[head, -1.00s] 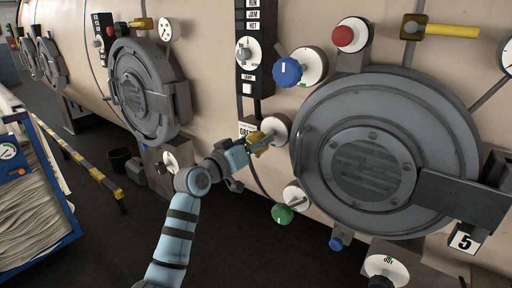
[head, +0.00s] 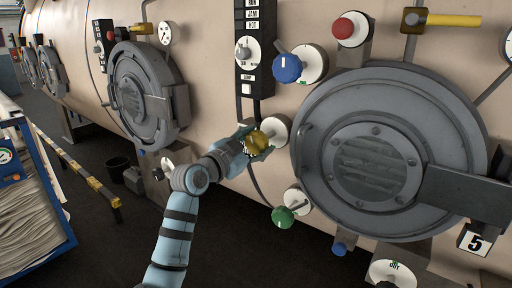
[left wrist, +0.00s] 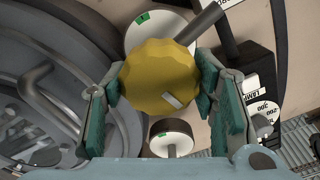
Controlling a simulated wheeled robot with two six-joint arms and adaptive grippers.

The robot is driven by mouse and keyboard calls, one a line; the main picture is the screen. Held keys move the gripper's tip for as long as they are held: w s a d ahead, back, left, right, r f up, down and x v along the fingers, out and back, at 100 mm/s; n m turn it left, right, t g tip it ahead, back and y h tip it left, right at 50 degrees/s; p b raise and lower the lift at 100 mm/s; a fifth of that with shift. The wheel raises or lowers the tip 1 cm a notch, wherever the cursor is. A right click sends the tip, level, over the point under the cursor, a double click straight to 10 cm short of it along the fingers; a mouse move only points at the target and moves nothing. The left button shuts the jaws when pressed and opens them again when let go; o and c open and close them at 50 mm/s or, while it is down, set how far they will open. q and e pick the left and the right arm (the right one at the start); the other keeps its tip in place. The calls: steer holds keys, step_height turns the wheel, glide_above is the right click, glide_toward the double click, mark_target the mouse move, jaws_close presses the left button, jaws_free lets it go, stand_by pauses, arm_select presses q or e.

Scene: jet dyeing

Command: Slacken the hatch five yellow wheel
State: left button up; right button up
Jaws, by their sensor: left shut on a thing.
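The yellow wheel (head: 257,141) sits on a white dial plate (head: 277,129) just left of the hatch marked 5 (head: 375,165). My left gripper (head: 249,141) is shut on the yellow wheel. In the left wrist view the scalloped yellow wheel (left wrist: 160,78) fills the space between the two green-padded fingers (left wrist: 165,95), one on each side of its rim. A pale mark shows on the wheel's face at its lower right. My right gripper is not in view.
A blue knob (head: 287,68) is above the wheel and a green knob (head: 283,217) below it. A red button (head: 343,28) and a yellow-handled lever (head: 452,20) are higher up. Another round hatch (head: 146,93) is to the left. A striped rail (head: 80,170) stands at far left.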

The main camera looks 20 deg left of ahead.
arm_select(q)
steer(key=shift+f+m+b, duration=0.15)
steer(key=shift+m+b, duration=0.3)
steer(key=shift+m, duration=1.05)
steer(key=o, duration=1.2)
steer(key=shift+c, duration=0.2)
steer(key=shift+s+a, duration=0.1)
steer(key=v, duration=1.1)
steer(key=shift+s, duration=0.4)
